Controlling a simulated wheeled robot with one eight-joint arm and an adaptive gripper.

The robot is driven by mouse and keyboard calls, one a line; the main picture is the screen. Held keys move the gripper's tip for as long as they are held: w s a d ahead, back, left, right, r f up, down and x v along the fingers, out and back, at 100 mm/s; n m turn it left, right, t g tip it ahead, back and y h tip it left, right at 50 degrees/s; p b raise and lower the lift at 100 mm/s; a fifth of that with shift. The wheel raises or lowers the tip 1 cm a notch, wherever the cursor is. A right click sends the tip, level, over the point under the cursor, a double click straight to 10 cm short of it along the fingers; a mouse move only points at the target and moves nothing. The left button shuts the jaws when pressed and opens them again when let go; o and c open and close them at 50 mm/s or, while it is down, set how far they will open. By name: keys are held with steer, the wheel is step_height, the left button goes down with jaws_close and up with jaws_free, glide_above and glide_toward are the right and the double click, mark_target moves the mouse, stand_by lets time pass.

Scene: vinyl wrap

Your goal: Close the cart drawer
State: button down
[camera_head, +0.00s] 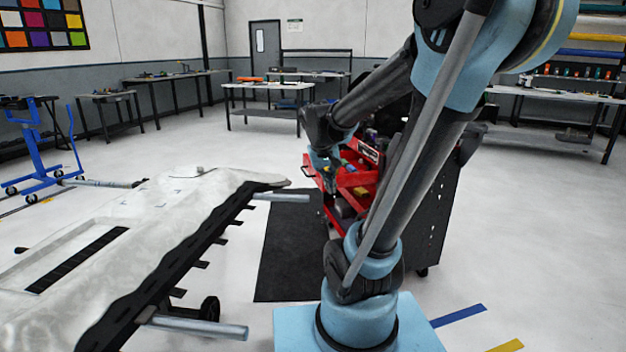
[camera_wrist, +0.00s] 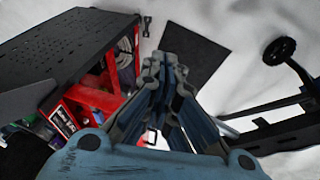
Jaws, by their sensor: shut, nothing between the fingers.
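The cart (camera_head: 425,225) is black with red parts and stands behind my arm in the head view. A red drawer (camera_head: 362,178) sticks out from its left side, with coloured items in it and a handle (camera_head: 307,172) at its left end. My gripper (camera_head: 331,188) points down at the drawer's left part; I cannot tell whether it touches. In the wrist view my gripper (camera_wrist: 165,65) is shut and empty. The cart's black perforated panel (camera_wrist: 70,45) and red frame (camera_wrist: 95,95) lie to its left. My fingers and arm hide part of the drawer and cart.
A pale vehicle panel on a stand (camera_head: 150,240) fills the left front, its dark edge and rods near the cart. A black mat (camera_head: 290,245) lies between them. Workbenches (camera_head: 270,105) line the back. Floor at the right is mostly clear.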

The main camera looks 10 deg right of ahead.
steer(key=w+a+f+t+h, duration=0.1)
steer(key=w+a, duration=0.3)
steer(key=w, duration=0.8)
steer(key=w+a+f+t+h, duration=0.1)
steer(key=w+a, duration=0.4)
steer(key=w, duration=0.7)
glide_toward(318, 183)
step_height(318, 183, down, 4)
steer(key=w, duration=0.2)
steer(key=shift+w+d, duration=0.25)
steer(key=shift+d, duration=0.5)
